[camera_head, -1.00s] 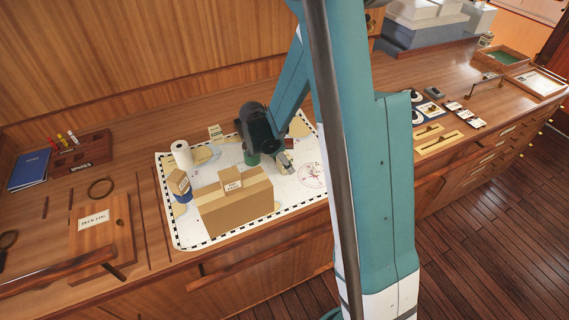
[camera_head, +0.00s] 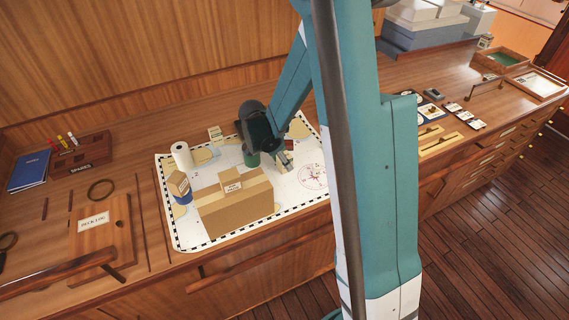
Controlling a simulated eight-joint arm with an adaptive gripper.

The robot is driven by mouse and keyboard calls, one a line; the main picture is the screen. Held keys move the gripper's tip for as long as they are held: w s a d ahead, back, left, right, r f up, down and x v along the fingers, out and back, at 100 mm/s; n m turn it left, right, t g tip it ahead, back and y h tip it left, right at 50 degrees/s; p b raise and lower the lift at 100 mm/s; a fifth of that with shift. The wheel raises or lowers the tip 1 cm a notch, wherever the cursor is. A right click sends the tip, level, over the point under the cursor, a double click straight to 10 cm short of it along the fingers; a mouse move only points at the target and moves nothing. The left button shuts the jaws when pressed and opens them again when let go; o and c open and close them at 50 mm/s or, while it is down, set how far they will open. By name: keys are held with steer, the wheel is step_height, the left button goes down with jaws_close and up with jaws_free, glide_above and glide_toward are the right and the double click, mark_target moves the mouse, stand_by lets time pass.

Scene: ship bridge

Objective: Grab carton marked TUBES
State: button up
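Several small cartons with labels too small to read are in view, so I cannot tell which is marked TUBES. One small carton (camera_head: 230,181) sits on top of a large brown cardboard box (camera_head: 236,208). Another carton (camera_head: 178,183) is at the box's left, on or in front of a blue round thing (camera_head: 184,197). A third pale carton (camera_head: 215,133) stands at the back edge of the chart. My gripper (camera_head: 285,163) is low over the chart, behind and right of the large box. Its fingers are small and partly hidden by my arm; whether they hold anything is unclear.
A chart (camera_head: 190,236) lies under the boxes. A white roll (camera_head: 181,156) stands at its left, and a green round thing (camera_head: 252,159) is beside my wrist. A wooden SPARES holder (camera_head: 82,155), a blue book (camera_head: 30,171) and a DECK LOG board (camera_head: 98,241) are farther left.

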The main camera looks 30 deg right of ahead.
steer(key=shift+r, duration=4.45)
steer(key=shift+w, duration=0.1)
